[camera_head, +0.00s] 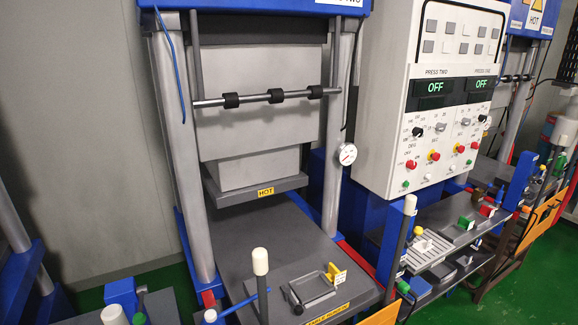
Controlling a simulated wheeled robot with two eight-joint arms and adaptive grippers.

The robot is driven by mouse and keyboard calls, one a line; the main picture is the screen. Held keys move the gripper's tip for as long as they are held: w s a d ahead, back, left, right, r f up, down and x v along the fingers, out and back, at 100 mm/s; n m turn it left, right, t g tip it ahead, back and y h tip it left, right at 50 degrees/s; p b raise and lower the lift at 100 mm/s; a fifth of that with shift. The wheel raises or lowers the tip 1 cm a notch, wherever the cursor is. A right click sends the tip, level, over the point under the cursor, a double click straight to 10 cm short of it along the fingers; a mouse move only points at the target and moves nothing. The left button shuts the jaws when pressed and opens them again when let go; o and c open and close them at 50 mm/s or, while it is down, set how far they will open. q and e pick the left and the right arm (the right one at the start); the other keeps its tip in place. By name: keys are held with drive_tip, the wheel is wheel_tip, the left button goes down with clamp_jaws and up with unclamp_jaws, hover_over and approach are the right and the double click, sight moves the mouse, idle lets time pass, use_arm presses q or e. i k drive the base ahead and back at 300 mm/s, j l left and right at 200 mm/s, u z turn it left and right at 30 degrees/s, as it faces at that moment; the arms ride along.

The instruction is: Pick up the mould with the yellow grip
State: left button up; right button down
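A yellow grip (333,272) with a small white tag stands at the right rear of a flat dark grey mould (311,289). This mould lies on the lower plate of the middle press, towards its front edge. Neither of my grippers is in view.
The press's upper plate (258,192), labelled HOT, hangs above the lower plate (262,238) with an open gap. A white-topped post (261,262) stands in front, left of the mould. A control cabinet (399,112) reads OFF twice. Green and red-handled items (487,210) sit on the rack.

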sight(309, 288)
drive_tip(key=l+z, duration=0.1)
drive_tip(key=z, duration=0.25)
drive_tip(key=i+l+z, duration=0.1)
drive_tip(key=z, duration=0.2)
drive_tip(key=i+l, duration=0.15)
drive_tip(key=i, duration=0.25)
drive_tip(key=i+l, duration=0.15)
drive_tip(key=i, duration=0.3)
